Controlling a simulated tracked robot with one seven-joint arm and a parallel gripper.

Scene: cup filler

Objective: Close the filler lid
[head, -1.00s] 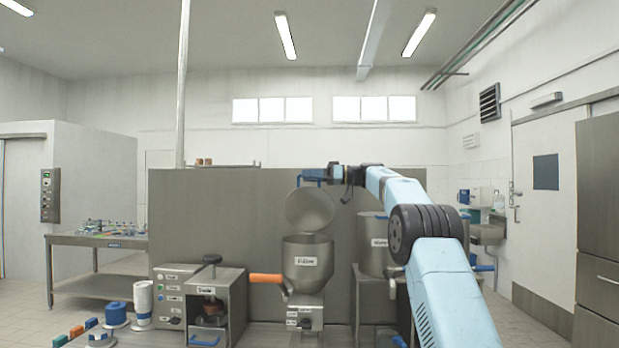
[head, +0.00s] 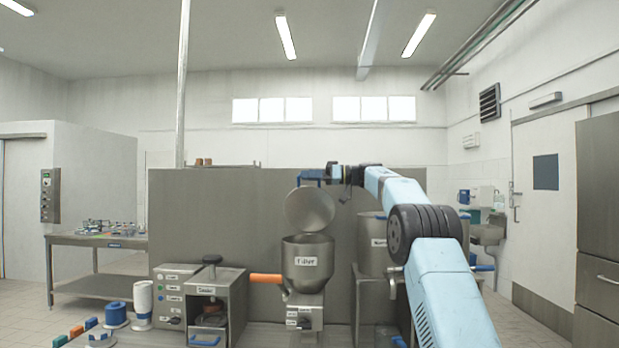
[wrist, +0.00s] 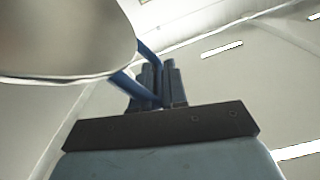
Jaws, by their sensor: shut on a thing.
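The filler (head: 308,263) is a steel hopper with a "Filler" label, standing in the middle of the head view. Its round steel lid (head: 309,209) stands open and upright above the hopper's back rim. A blue handle (head: 310,174) is at the lid's top edge. My gripper (head: 332,173) is at that handle. In the wrist view the gripper's fingers (wrist: 158,84) are shut on the blue handle (wrist: 134,87), and the grey lid (wrist: 62,40) fills the upper left.
An orange handle (head: 266,279) sticks out left of the filler. The sealer (head: 216,300) stands to the left. A steel pot (head: 372,243) stands to the right, partly behind my arm. A steel panel (head: 215,215) stands behind the filler.

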